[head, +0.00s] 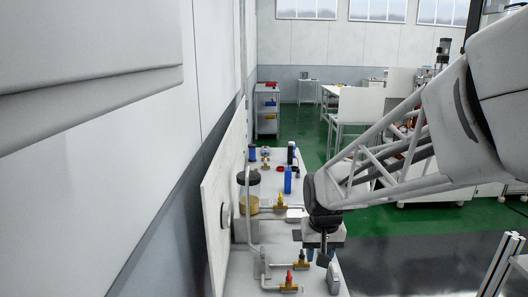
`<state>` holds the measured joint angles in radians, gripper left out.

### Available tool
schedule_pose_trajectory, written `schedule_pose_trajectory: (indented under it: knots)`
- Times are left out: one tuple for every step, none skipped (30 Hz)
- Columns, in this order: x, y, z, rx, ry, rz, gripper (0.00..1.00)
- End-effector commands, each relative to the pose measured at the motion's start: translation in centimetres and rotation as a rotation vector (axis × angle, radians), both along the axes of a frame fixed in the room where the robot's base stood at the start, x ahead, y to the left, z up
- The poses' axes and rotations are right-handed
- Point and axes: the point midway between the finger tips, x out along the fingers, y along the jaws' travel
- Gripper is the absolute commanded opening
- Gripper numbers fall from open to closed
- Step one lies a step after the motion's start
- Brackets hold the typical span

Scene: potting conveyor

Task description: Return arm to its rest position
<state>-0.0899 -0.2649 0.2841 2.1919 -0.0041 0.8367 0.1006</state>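My arm reaches in from the right of the head view, with a pale link and an open lattice frame. It ends in a dark wrist above a narrow white bench (240,275). My gripper (322,259) hangs below the wrist over the right part of this bench. Its fingers are small and partly hidden, so I cannot tell whether it is open or shut, or whether it touches anything.
The bench holds pipes, brass valves (289,281), a blue bottle (287,180) and a black-topped cylinder (248,179). A white panel (222,190) stands along its left side. White tables (356,108) stand behind. Green floor (375,226) is open to the right.

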Motion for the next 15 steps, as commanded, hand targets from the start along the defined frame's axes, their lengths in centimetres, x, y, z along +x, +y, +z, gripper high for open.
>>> schedule_pose_trajectory:
  knots:
    - [-1.2, -0.4, 0.8, 0.0, -0.01, -0.002, 0.37]
    - [-1.8, -0.6, 1.2, 0.0, -0.015, -0.002, 0.37]
    - [-2.7, -0.9, 1.7, 0.0, -0.021, -0.002, 0.37]
    - [-3.4, -1.1, 2.0, 0.0, -0.025, -0.002, 0.37]
    - [-4.1, -1.3, 2.3, 0.0, -0.028, -0.002, 0.37]
    - [-5.0, -1.5, 2.8, -0.001, -0.034, -0.003, 0.37]
    - [-5.6, -1.7, 3.1, -0.001, -0.039, -0.003, 0.37]
    - [-6.3, -1.9, 3.4, -0.001, -0.044, -0.004, 0.37]
    - [-7.2, -2.2, 3.7, -0.002, -0.05, -0.005, 0.37]
    - [-7.9, -2.3, 4.0, -0.002, -0.054, -0.006, 0.37]
    - [-8.6, -2.5, 4.2, -0.002, -0.059, -0.007, 0.37]
    - [-9.5, -2.7, 4.6, -0.003, -0.065, -0.007, 0.37]
    - [-10.2, -2.9, 4.7, -0.003, -0.068, -0.007, 0.37]
    - [-10.9, -3.0, 4.9, -0.004, -0.072, -0.007, 0.37]
    - [-11.8, -3.2, 5.2, -0.004, -0.079, -0.007, 0.37]
